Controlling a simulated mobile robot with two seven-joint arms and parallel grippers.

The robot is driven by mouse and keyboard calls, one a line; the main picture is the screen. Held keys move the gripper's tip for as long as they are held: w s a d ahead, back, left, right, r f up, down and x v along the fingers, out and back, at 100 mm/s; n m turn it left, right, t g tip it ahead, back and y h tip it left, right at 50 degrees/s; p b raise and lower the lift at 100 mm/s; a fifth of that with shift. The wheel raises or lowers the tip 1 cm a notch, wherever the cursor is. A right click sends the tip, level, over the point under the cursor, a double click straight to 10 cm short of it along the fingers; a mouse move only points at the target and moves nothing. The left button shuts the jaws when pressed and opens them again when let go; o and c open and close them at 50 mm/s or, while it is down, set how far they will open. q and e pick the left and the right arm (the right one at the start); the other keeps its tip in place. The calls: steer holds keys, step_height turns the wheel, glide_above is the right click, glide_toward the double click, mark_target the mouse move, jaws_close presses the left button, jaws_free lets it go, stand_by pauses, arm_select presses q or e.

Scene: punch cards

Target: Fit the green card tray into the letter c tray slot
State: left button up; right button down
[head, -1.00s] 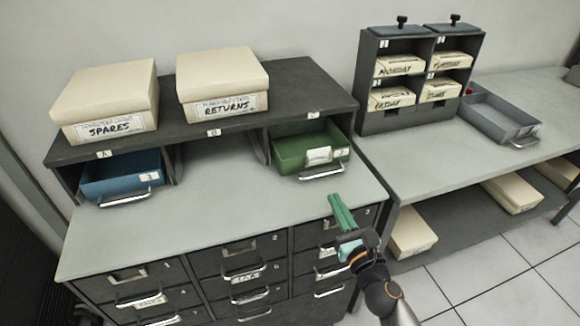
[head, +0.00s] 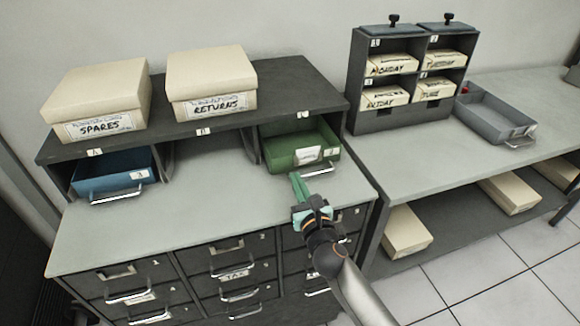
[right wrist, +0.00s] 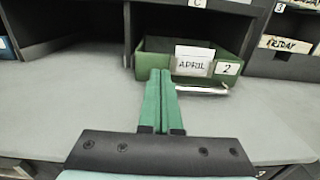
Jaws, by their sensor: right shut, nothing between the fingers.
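The green card tray (head: 303,148) sits in the right-hand slot under the letter C label (head: 303,114), with its front part sticking out over the counter. It has a silver handle (head: 318,170) and carries a white card. In the right wrist view the green tray (right wrist: 155,62) shows an "APRIL" card (right wrist: 193,60) and a "2" label. My right gripper (head: 297,182) is shut and empty, just in front of the tray and left of its handle. In the right wrist view its green fingers (right wrist: 160,80) are together, pointing at the tray's front. My left gripper is not in view.
A blue tray (head: 113,176) sits in slot A; the middle slot B (head: 213,155) is empty. Boxes marked SPARES (head: 97,96) and RETURNS (head: 211,82) rest on the shelf top. The grey counter (head: 200,215) is clear. A grey tray (head: 512,130) lies on the right bench.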

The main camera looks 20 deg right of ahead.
mark_target(287, 159)
steer(key=w, duration=0.5)
steer(key=shift+w+b, duration=0.35)
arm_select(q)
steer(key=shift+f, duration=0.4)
